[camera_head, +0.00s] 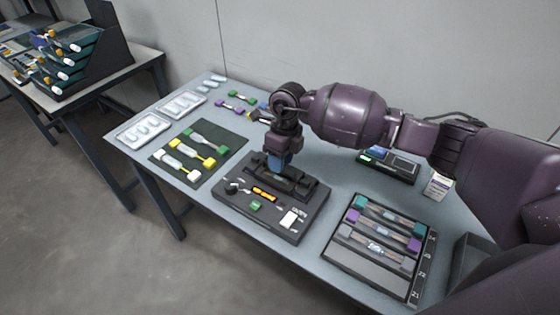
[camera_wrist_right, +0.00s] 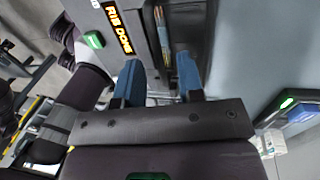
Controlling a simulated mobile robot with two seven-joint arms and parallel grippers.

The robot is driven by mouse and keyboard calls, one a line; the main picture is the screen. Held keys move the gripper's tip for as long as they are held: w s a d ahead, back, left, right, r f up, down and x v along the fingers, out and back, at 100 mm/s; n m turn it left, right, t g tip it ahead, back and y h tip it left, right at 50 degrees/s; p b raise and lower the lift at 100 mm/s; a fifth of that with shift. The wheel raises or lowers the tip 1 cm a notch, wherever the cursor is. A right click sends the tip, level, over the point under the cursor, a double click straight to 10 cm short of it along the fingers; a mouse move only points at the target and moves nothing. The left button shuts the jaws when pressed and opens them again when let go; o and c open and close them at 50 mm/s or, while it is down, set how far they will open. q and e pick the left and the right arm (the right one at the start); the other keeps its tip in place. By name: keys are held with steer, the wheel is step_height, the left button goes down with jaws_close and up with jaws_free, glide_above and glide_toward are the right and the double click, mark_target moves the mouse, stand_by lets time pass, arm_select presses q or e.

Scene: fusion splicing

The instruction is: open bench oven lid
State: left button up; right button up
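The bench oven (camera_head: 232,204) is a dark box in the middle of the table, with an orange display, a green button and a white label on its front. Its top part (camera_head: 305,188) is a raised dark block, partly hidden by my right gripper. My right gripper (camera_head: 278,162) points down at this block. In the right wrist view its two blue fingers (camera_wrist_right: 160,82) stand apart with nothing gripped. Beyond them show a narrow slot with a thin coloured strip (camera_wrist_right: 162,35) and a dark panel beside it. I cannot tell the lid's exact position. My left gripper is not in view.
A dark mat (camera_head: 222,137) with coloured-ended holders lies left of the oven, near white trays (camera_head: 143,131). A marked rack (camera_head: 368,270) with several splice holders lies right.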

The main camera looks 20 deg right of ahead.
steer(key=shift+a+f, duration=0.1)
steer(key=shift+f, duration=0.25)
steer(key=shift+c, duration=0.3)
steer(key=c, duration=0.5)
jaws_close()
